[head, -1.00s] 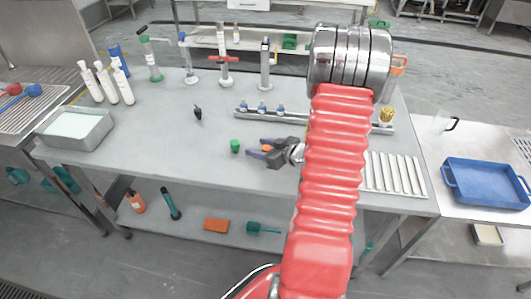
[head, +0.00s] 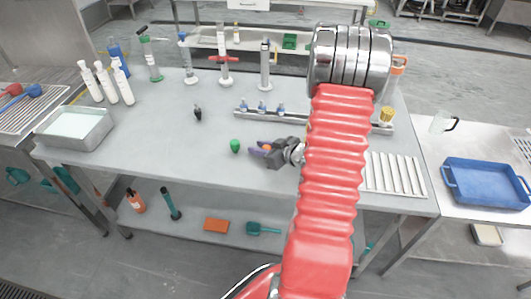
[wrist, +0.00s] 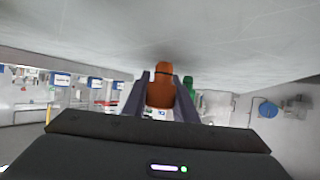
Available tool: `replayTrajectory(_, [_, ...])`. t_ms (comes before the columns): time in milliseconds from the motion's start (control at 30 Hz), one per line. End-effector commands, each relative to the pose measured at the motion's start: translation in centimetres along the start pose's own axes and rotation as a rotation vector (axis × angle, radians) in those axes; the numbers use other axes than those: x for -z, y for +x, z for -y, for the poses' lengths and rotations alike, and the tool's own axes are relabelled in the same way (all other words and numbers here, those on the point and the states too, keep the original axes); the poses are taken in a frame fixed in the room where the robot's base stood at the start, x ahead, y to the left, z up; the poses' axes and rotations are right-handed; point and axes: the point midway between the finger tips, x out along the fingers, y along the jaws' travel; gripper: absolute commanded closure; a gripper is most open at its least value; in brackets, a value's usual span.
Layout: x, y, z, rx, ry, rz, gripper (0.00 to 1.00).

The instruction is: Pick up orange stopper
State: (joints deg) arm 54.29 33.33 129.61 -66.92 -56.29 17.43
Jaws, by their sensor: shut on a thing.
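The orange stopper (head: 267,147) is at the near part of the grey table, between the fingers of my gripper (head: 260,149). In the wrist view the orange stopper (wrist: 161,87) stands between the two dark fingers of my gripper (wrist: 160,92), which is shut on it. The lower part of the stopper is partly hidden by the gripper. I cannot tell whether it touches the table.
A green stopper (head: 235,146) stands just left of my fingertips; it also shows in the wrist view (wrist: 189,84). A dark stopper (head: 198,113) is farther back. A metal rail (head: 285,116) with small blue-topped pieces lies behind my gripper. The table's left middle is clear.

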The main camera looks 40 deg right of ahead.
Motion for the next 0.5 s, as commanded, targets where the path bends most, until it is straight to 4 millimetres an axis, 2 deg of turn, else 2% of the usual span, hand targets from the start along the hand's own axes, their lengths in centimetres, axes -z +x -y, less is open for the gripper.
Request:
replayTrajectory(100, [0.01,0.0,0.0,0.0,0.0,0.0,0.96])
replayTrajectory(500, [0.56,-0.26,-0.04,-0.001,0.0,-0.001,0.96])
